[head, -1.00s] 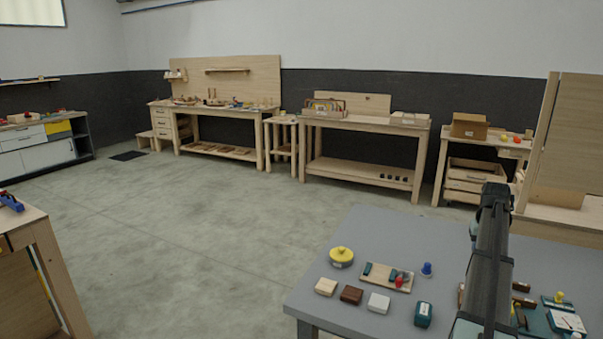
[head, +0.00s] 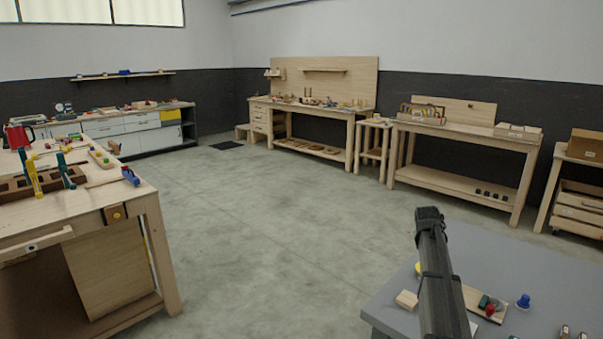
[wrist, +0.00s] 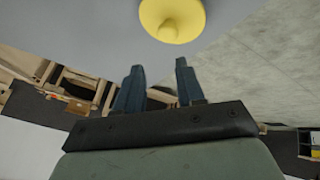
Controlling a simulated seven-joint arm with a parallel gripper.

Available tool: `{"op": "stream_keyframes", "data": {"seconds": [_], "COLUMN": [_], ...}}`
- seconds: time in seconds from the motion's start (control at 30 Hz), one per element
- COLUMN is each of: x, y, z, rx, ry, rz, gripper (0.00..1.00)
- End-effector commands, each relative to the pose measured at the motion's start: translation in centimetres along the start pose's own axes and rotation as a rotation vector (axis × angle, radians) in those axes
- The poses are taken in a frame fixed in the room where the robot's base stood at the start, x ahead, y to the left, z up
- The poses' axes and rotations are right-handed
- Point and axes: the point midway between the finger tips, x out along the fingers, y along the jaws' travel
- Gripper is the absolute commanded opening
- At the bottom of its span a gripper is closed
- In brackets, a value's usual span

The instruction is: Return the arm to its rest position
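My gripper (wrist: 160,66) shows in the wrist view with its two dark blue fingers standing apart and nothing between them. It is open and empty. A round yellow knobbed piece (wrist: 173,18) on the grey table shows beyond the fingertips, apart from them. In the head view my dark arm rises over the grey table (head: 390,303) at the lower right. The gripper's fingers cannot be made out there. The yellow piece (head: 418,268) is mostly hidden behind the arm.
A light wooden block (head: 407,299), a wooden board with small pieces (head: 480,299) and a blue knobbed piece (head: 523,301) lie near the arm. A wooden workbench (head: 75,210) with clamps stands at left. Open concrete floor (head: 270,220) lies between.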

Motion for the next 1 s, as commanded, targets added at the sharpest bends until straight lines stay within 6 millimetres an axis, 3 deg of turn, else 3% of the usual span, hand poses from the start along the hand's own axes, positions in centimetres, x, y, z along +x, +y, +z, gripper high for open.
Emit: {"op": "stream_keyframes", "data": {"seconds": [0.03,0.3,0.53,0.7,0.87,1.0], "x": [-0.2,-2.0,-3.8,-2.6,0.6,3.9], "y": [-2.9,-16.3,-27.6,-34.4,-36.7,-37.3], "z": [-0.9,-4.5,-4.9,-1.1,4.5,10.5], "rx": [-0.03,-0.157,-0.257,-0.314,-0.333,-0.339], "ry": [0.03,0.192,0.314,0.327,0.26,0.168], "rz": [-0.005,-0.034,-0.077,-0.12,-0.148,-0.167], "gripper": [0.38,0.38,0.38,0.38,0.38,0.38]}}
